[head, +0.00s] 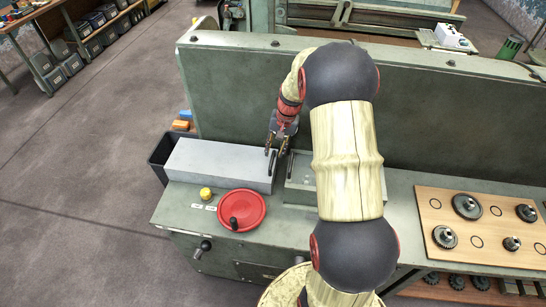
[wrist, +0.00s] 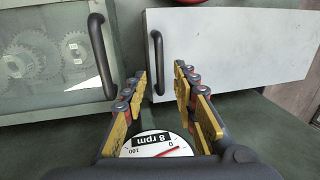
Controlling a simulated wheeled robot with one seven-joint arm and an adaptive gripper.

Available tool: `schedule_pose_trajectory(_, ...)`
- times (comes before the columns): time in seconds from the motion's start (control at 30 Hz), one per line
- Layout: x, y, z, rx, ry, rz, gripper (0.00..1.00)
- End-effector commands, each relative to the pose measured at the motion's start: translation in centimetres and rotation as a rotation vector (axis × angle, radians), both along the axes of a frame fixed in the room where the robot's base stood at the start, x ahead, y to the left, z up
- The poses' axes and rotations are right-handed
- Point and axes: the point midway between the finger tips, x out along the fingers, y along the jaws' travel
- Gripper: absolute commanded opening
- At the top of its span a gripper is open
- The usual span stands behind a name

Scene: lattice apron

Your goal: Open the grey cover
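The grey cover (head: 219,163) is a pale grey box-like lid, lying shut at the left end of the green machine. It fills the upper right of the wrist view (wrist: 240,50). Its dark bar handle (wrist: 157,62) is on the edge nearest my gripper. My gripper (head: 278,143) is open and empty above that handle end. In the wrist view the handle shows between my two fingertips (wrist: 160,75). I cannot tell whether the fingers reach down around it.
A clear-topped cover (wrist: 45,65) over gears, with its own dark handle (wrist: 102,55), is beside the grey cover. A red handwheel (head: 241,210) and yellow knob (head: 206,193) are in front. A tall green panel (head: 225,90) stands behind. A wooden gear board (head: 480,225) lies right.

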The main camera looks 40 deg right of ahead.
Motion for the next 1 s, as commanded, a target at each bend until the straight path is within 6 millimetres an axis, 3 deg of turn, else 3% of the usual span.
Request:
schedule_pose_trajectory(0.1, 0.2, 0.3, -2.0, 0.001, 0.002, 0.001, 0.28)
schedule_pose_trajectory(0.3, 0.5, 0.5, -3.8, -0.001, 0.001, 0.001, 0.28)
schedule_pose_trajectory(0.63, 0.6, 0.5, -4.1, -0.001, -0.001, 0.001, 0.28)
schedule_pose_trajectory(1.0, 0.6, 0.5, -4.1, -0.001, -0.001, 0.001, 0.08)
